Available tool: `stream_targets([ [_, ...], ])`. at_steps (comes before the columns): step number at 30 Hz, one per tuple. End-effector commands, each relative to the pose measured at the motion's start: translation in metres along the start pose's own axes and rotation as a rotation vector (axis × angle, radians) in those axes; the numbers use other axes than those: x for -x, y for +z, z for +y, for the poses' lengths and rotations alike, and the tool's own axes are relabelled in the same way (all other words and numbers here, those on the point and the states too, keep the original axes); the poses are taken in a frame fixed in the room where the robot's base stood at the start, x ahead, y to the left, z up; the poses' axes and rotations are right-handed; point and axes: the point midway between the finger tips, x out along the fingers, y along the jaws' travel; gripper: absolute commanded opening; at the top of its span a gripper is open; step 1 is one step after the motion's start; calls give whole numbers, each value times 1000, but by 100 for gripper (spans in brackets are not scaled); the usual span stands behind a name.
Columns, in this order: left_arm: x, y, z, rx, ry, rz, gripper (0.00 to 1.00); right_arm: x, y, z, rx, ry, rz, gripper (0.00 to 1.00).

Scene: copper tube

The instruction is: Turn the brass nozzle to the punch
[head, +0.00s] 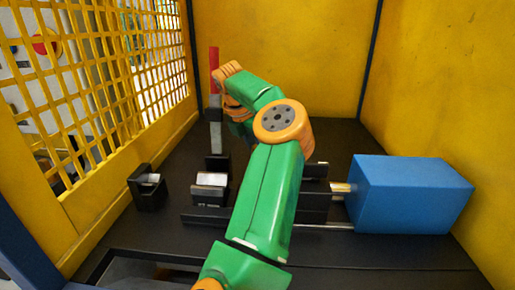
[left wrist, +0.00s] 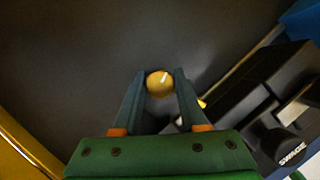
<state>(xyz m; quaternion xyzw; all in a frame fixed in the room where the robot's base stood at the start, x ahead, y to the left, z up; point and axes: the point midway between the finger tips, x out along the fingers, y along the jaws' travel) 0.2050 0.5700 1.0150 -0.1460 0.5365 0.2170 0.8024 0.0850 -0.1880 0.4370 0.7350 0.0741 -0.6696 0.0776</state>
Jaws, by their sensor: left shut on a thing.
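The brass nozzle (left wrist: 160,84) shows in the left wrist view as a round, shiny gold end. My left gripper (left wrist: 160,76) is shut on it, with one dark finger on each side. In the head view my green and orange arm (head: 270,190) reaches up over the bench. Its wrist bends down at the back, and the fingers and nozzle are hidden behind the arm there. I cannot make out the punch for certain. A black machine marked SWAGE (left wrist: 285,110) lies to the right of the gripper in the left wrist view. My right gripper is not in view.
A blue box (head: 410,193) stands at the right with a copper-coloured piece (head: 341,188) at its left side. A red-handled lever (head: 214,70) stands upright at the back left. A small black holder (head: 147,187) sits at the left. Yellow mesh and walls enclose the dark bench.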

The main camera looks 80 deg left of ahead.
Motion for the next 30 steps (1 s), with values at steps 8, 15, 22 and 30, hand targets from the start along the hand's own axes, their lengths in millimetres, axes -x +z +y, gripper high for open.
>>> stream_targets([
  [8,2,4,0,-28,-4,-9,0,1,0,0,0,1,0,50],
  [15,2,4,0,-28,-3,-10,0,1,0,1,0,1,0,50],
  [22,2,3,0,-26,-5,-7,72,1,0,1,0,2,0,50],
  [30,6,2,0,-25,-7,-6,72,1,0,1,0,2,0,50],
])
